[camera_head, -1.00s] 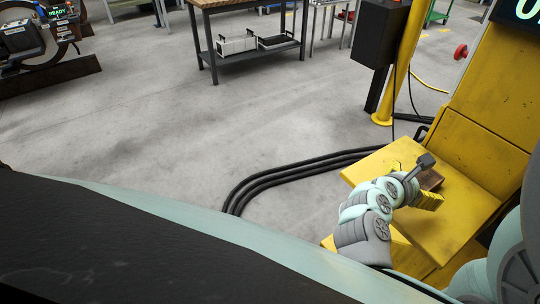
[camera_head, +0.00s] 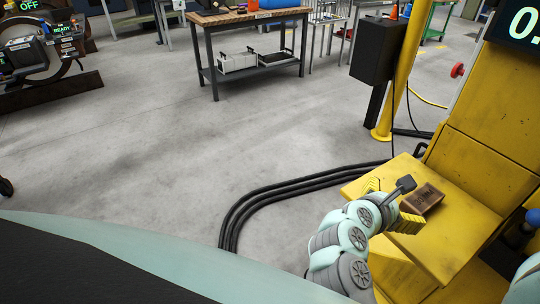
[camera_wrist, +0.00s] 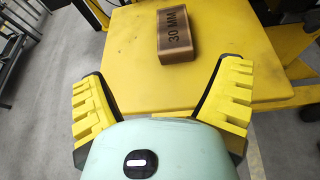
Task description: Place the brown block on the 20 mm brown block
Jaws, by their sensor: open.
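A brown block (camera_head: 422,198) lies on the yellow platform of the yellow machine, at right in the head view. In the wrist view this block (camera_wrist: 176,35) shows the dark marking "30 MM" on its side facing me. I cannot tell whether the 20 mm brown block lies under it; no separate second block shows. My gripper (camera_head: 390,205) is open, with its yellow ribbed fingers spread wide at the platform's near left part. In the wrist view my gripper (camera_wrist: 162,75) is empty, and the block lies beyond the fingertips, apart from them.
The yellow platform (camera_wrist: 130,45) has free room around the block. The machine's yellow upright wall (camera_head: 485,150) rises behind it. A yellow post (camera_head: 402,85) with a dark box stands beyond. Black cables (camera_head: 270,190) run over the floor to the platform. A workbench (camera_head: 250,18) stands far back.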

